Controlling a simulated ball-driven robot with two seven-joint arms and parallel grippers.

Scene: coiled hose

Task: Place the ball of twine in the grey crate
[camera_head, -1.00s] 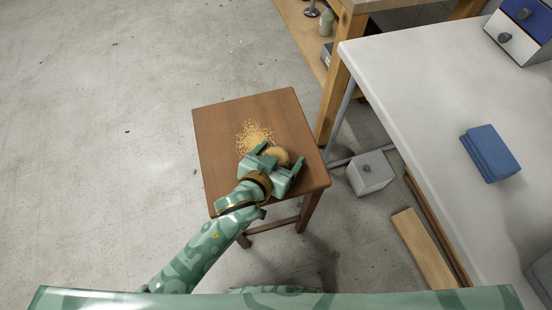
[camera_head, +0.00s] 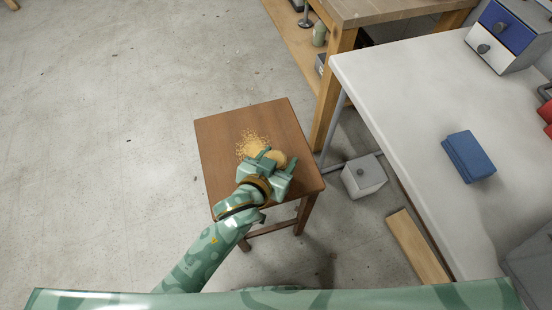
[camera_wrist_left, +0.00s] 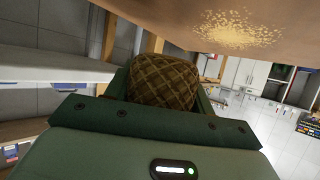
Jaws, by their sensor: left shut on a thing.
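The ball of twine (camera_head: 277,159) is a round tan ball. It sits between the fingers of my left gripper (camera_head: 278,160), over the brown wooden stool (camera_head: 222,140). In the left wrist view the ball (camera_wrist_left: 163,82) shows its criss-cross winding, and my left gripper is shut on it. I cannot tell whether the ball still touches the stool top. A grey container (camera_head: 530,262), partly cut off at the lower right edge, may be the grey crate; its inside is not clear. My right gripper is not in view.
Sawdust (camera_head: 252,144) lies on the stool. A white table (camera_head: 400,85) at the right holds a blue block (camera_head: 468,156), a drawer unit (camera_head: 508,38) and red things (camera_head: 546,118). A grey box (camera_head: 364,177) and a plank (camera_head: 416,245) lie below. The left floor is clear.

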